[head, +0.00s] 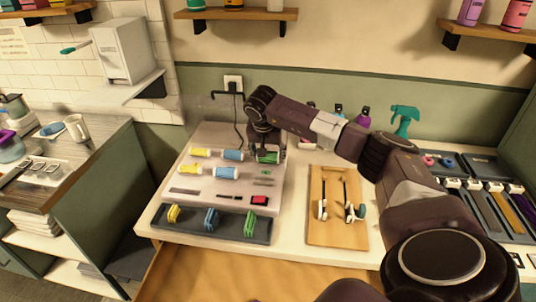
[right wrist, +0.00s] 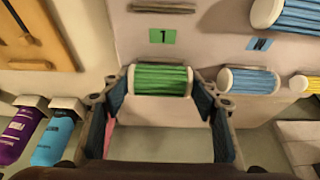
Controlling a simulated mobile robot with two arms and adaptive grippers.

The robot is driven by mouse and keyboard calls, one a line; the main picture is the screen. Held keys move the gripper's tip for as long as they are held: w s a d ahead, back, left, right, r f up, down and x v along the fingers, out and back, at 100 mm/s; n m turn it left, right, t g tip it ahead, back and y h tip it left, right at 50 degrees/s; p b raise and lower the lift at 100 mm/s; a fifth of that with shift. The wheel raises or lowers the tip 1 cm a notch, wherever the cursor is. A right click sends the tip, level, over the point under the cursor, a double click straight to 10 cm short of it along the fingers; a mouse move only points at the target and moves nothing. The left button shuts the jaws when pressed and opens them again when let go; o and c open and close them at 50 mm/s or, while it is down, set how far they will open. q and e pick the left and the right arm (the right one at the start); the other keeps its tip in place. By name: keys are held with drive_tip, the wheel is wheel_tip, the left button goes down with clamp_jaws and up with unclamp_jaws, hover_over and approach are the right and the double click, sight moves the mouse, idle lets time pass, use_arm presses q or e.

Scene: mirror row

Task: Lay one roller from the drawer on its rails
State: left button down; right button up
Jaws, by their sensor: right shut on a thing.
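My right gripper (head: 266,148) is at the upper right of the sloped white board (head: 181,202), shut on a green roller (head: 268,158). In the right wrist view the green roller (right wrist: 160,80) sits between the two fingers, its white ends beside the fingertips. It is level with the neighbouring blue roller (head: 233,155). I cannot tell whether it rests on the board. A yellow roller (head: 201,152) completes that row. Another yellow roller (head: 195,171) and blue roller (head: 227,173) lie in the row below. A green label with a 1 (right wrist: 162,36) is on the board. My left gripper is not in view.
A dark tray (head: 190,232) with yellow, blue and green pieces lies at the board's front. A wooden board (head: 337,236) with tools lies to the right. A green spray bottle (head: 404,120) and purple bottle (right wrist: 19,134) stand behind. A socket with a cord (head: 233,84) is on the wall.

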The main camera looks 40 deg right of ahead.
drive_tip(key=shift+f, duration=0.1)
idle(0.7)
drive_tip(key=o, duration=1.3)
drive_tip(key=shift+c, duration=0.2)
drive_tip(key=shift+o, duration=0.4)
drive_tip(key=shift+o, duration=1.1)
drive_tip(key=shift+r+p, duration=2.8)
drive_tip(key=shift+r, duration=0.75)
